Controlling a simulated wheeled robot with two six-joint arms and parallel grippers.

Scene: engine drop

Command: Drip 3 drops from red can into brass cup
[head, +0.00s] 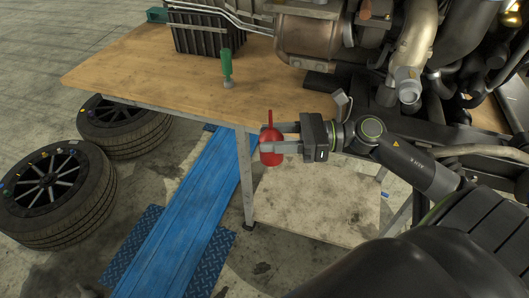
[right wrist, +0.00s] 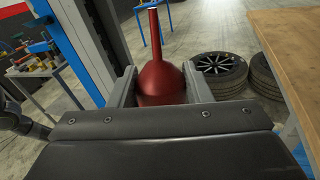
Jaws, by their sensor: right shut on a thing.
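The red can (head: 269,157), round with a thin spout, is held near the front edge of the workbench. My right gripper (head: 268,146) is shut on its body, and the spout points up. In the right wrist view the can (right wrist: 163,78) sits between the two fingers, spout upward, its lower part hidden behind the gripper body. I cannot make out a brass cup for certain in either view. My left gripper is not in view.
The wooden workbench (head: 150,75) carries a green-handled tool (head: 226,68), a black ribbed box (head: 207,35) and large engine parts (head: 312,38) at right. Tyres (head: 60,195) lie on the floor at left. A blue ramp (head: 185,215) is below the can. The bench's front left is mostly clear.

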